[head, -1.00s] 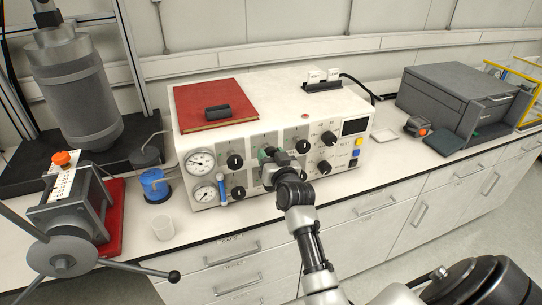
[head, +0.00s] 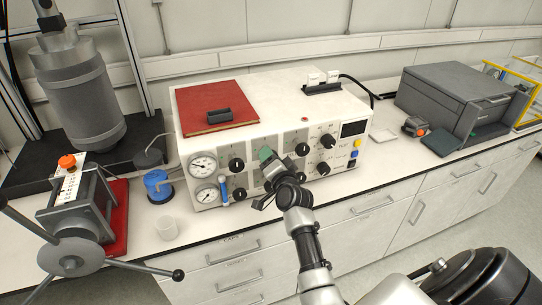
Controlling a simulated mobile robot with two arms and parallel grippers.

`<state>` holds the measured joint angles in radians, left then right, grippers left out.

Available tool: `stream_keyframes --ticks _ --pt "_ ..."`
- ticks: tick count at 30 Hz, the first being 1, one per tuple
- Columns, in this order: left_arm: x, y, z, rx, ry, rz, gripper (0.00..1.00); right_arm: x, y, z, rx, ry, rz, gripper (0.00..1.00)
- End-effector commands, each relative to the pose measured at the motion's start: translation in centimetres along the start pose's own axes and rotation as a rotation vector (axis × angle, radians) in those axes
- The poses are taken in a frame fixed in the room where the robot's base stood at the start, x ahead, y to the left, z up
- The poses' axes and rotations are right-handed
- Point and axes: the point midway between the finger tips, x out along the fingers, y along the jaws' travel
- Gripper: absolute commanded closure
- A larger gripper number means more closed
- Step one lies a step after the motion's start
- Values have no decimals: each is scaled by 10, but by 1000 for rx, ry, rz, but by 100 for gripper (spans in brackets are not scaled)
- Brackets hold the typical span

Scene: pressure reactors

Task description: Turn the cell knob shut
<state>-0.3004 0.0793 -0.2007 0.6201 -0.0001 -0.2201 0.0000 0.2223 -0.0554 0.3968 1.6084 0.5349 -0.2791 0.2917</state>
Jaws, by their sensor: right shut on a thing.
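The white control box (head: 290,93) stands on the bench with a front panel of black knobs and two round gauges (head: 202,164). My right gripper (head: 270,166) is at the middle of this panel, shut on a knob that its fingers and wrist mostly hide. The label of that knob cannot be read, so I cannot confirm from the picture that it is the cell knob. A green patch shows at the fingers. Uncovered black knobs sit on both sides, such as one left of the gripper (head: 236,165) and one at upper right (head: 327,141). My left gripper is out of view.
A red book (head: 215,98) lies on the box. A grey press with a spoked handwheel (head: 75,257) and a small white cup (head: 166,227) are at left. A dark grey case (head: 458,98) stands at right. The bench between box and case is mostly clear.

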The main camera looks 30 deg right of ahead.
Motion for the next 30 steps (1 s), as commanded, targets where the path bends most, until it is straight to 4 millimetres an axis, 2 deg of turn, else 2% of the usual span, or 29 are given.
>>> stream_keyframes --ticks 18,30 --pt "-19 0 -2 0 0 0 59 0 -1 0 560 -1 2 77" --pt "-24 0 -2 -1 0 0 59 0 0 0 761 -1 3 77"
